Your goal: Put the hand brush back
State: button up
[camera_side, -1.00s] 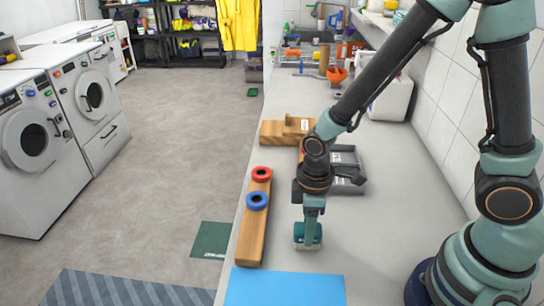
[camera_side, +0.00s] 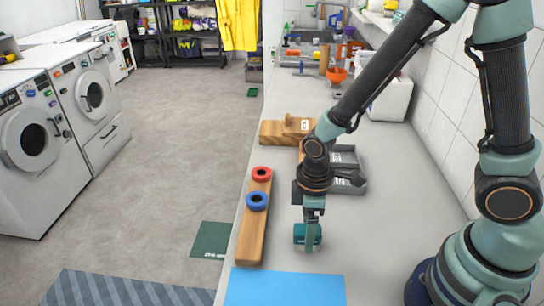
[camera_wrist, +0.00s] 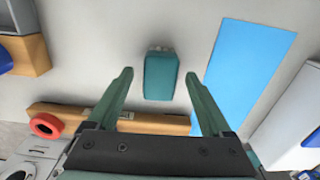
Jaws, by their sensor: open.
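A small teal block with a pale grey edge, which looks like the hand brush (camera_side: 307,238), rests on the grey counter below my gripper (camera_side: 312,219). In the wrist view the brush (camera_wrist: 161,77) shows between the two spread fingers of my gripper (camera_wrist: 158,74), with a gap on each side. My gripper is open and holds nothing. How far the fingertips are above the brush is hard to tell.
A wooden plank (camera_side: 252,230) with a red ring (camera_side: 262,174) and a blue ring (camera_side: 257,201) lies left of the brush. A blue mat (camera_side: 285,288) lies in front. A grey tray (camera_side: 350,186) and wooden block (camera_side: 272,134) stand behind. The counter at right is bare.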

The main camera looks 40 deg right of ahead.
notch_tip(320, 180, up, 12)
jog(key=d+r+m+t, duration=0.5)
jog(key=d+r+m, duration=0.4)
jog(key=d+r, duration=0.1)
jog(key=shift+s+t, duration=0.25)
jog(key=shift+t, duration=0.05)
